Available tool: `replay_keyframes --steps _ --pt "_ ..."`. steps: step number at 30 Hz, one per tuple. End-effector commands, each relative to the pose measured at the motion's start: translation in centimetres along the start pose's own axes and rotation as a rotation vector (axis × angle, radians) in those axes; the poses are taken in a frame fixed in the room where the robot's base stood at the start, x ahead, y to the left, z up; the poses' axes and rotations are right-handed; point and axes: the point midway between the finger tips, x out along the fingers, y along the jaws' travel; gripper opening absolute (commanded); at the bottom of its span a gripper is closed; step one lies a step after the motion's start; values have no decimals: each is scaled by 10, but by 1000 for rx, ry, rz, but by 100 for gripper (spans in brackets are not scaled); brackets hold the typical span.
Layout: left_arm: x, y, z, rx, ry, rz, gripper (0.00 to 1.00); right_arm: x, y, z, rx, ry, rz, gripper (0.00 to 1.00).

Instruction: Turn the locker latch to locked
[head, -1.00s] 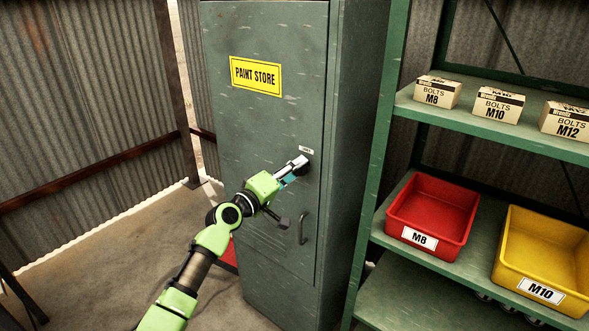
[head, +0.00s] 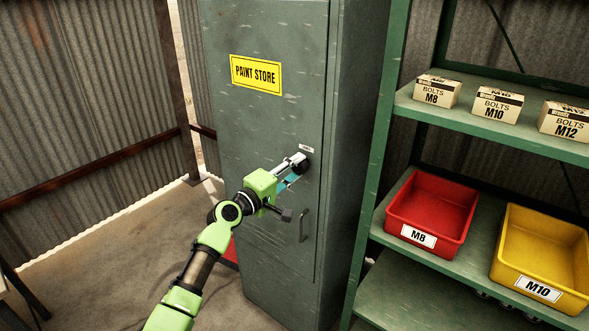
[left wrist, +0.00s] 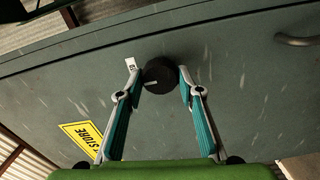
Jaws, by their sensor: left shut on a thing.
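The grey-green locker (head: 265,125) stands upright with its door shut. Its latch is a round black knob (head: 304,167) on the door, below a small white label (head: 306,148). My left gripper (head: 297,166) is at the knob, one finger on each side, shut on it. In the left wrist view the black knob (left wrist: 160,73) sits between the tips of the left gripper (left wrist: 157,77), and a pale pointer line shows on its face. The label (left wrist: 131,64) is partly behind a fingertip, and its wording is too small to read. My right gripper is out of view.
A door handle (head: 303,225) is below the knob, and a yellow PAINT STORE sign (head: 256,74) is above left. A green shelf (head: 470,112) at right holds bolt boxes, a red bin (head: 432,210) and a yellow bin (head: 543,255). Open floor lies left.

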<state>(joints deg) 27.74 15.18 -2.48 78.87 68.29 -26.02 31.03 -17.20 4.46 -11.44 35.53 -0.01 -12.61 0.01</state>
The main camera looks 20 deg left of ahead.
Motion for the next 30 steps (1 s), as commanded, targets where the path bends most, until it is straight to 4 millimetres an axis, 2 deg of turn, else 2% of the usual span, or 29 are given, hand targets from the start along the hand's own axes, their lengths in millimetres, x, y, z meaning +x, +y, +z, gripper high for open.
replay_keyframes --steps 1,2,3,4,13,17,22,30 --pt "0 0 0 1 1 0 13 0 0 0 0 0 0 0" --pt "0 0 0 1 1 0 37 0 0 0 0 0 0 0" --pt "0 0 0 1 1 0 47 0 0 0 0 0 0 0" --pt "0 0 0 1 1 0 51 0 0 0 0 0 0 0" --pt "0 0 0 2 0 0 51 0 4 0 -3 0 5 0" --pt "-6 -1 0 2 1 -1 51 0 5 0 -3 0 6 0" --pt "-32 -2 0 5 0 -3 51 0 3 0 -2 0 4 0" --pt "-90 -2 0 4 0 -4 51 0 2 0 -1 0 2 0"
